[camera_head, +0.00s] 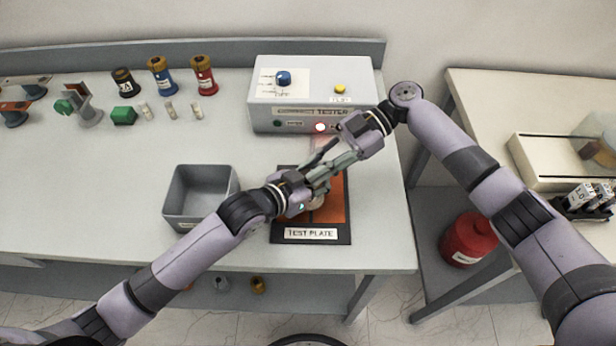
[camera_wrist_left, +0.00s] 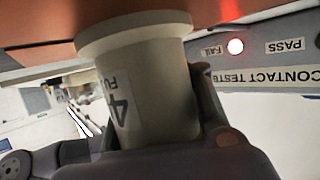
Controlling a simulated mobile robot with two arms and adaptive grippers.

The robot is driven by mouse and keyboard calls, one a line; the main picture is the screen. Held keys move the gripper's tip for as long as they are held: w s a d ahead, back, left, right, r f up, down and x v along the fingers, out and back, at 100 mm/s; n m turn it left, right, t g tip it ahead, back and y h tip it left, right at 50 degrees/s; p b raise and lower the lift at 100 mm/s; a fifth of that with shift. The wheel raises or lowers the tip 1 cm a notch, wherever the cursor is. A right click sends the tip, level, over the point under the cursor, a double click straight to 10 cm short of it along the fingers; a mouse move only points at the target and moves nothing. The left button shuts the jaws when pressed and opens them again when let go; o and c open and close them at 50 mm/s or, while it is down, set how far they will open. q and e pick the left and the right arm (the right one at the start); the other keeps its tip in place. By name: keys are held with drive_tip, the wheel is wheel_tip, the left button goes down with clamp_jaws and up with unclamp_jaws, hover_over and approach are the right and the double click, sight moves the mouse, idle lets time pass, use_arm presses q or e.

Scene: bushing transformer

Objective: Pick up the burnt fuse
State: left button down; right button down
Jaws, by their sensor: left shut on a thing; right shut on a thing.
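A cream flanged cylinder (camera_wrist_left: 150,95) with a partly hidden label reading "4" and "FU" fills the left wrist view. It also shows as a small pale part (camera_head: 316,203) over the orange test plate (camera_head: 333,205) in the head view. My left gripper (camera_head: 312,192) is shut on this cylinder. My right gripper (camera_head: 325,168) reaches in from the upper right, close to the left one. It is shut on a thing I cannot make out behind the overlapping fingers. I cannot tell from its look whether the cylinder is burnt.
The tester (camera_head: 313,95) stands behind the plate; its red FAIL light (camera_wrist_left: 235,46) is lit. An empty grey bin (camera_head: 197,222) stands left of the plate. Spools (camera_head: 204,75), small pale cylinders and green blocks sit at the back left. The table's left middle is clear.

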use_arm(q)
drive_tip(key=shift+s+d+r, duration=0.1)
drive_tip(key=shift+d+r, duration=0.05)
drive_tip(key=shift+d, duration=0.05)
use_arm(e)
drive_tip(key=shift+f, duration=0.4)
use_arm(q)
drive_tip(key=shift+a, duration=0.2)
use_arm(e)
wheel_tip(320, 180, up, 10)
drive_tip(key=shift+r, duration=0.25)
drive_tip(key=shift+w, duration=0.1)
use_arm(q)
drive_tip(key=c, duration=1)
unclamp_jaws()
drive_tip(key=v, duration=1.1)
drive_tip(key=shift+s+a, duration=0.25)
drive_tip(key=shift+a, duration=0.15)
drive_tip(key=shift+s, duration=0.1)
